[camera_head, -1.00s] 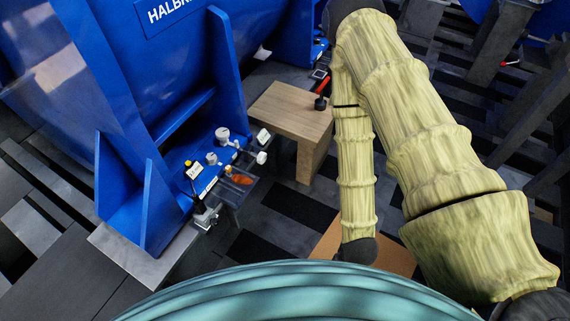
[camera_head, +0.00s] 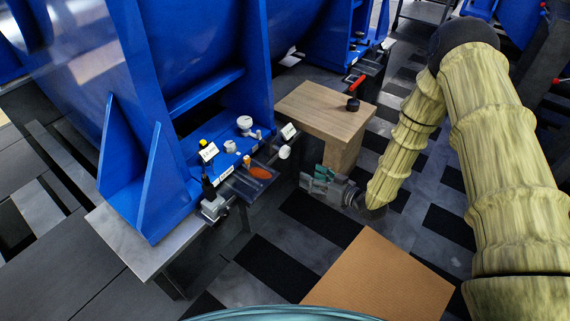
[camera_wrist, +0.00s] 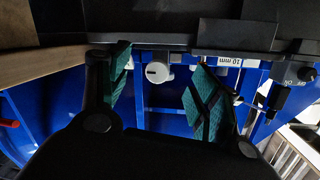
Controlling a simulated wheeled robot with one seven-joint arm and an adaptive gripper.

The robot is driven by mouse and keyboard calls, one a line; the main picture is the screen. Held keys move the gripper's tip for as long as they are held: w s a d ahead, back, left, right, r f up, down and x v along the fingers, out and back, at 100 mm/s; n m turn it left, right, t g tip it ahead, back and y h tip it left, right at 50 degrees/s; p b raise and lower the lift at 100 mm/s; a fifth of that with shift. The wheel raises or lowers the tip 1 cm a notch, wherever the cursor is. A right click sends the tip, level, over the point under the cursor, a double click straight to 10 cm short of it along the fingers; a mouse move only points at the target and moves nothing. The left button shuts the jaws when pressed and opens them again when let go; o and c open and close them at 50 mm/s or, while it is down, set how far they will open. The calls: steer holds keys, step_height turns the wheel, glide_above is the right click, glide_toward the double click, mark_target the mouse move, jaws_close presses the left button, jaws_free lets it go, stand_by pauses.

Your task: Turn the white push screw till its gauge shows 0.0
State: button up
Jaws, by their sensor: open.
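The white push screw (camera_head: 285,152) sticks out at the right end of the blue motor foot in the head view. In the wrist view its round white head (camera_wrist: 157,72) lies between my fingers, farther off. A small white display (camera_head: 289,131), likely its gauge, stands just above it; its reading is too small to make out. My gripper (camera_head: 317,179), with teal finger pads, is open and empty, a little to the right of and below the screw in the head view. In the wrist view my gripper (camera_wrist: 160,80) shows both fingers spread, with no visible contact on the screw.
A second white display (camera_head: 208,152), white round parts (camera_head: 245,122) and a dark tray (camera_head: 250,188) with an orange item line the foot. A wooden block (camera_head: 325,108) bearing a red-handled tool (camera_head: 355,88) stands close behind my gripper. An orange-brown mat (camera_head: 380,275) lies on the floor.

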mark_target(287, 153)
steer(key=w+a+y+b, duration=0.1)
steer(key=w+a, duration=0.2)
steer(key=w+a+r+n+y+b, duration=0.1)
steer(key=w+a+b, duration=0.1)
steer(key=w+a, duration=0.1)
steer(key=w+a+r+n+b, duration=0.1)
steer(key=w+a+b, duration=0.1)
steer(key=w+a, duration=0.1)
steer(key=shift+w+a+r+y, duration=0.15)
steer(key=shift+a+r+y, duration=0.05)
steer(key=shift+a+y, duration=0.2)
steer(key=c, duration=1)
steer(key=shift+c, duration=0.2)
steer(key=shift+n, duration=0.3)
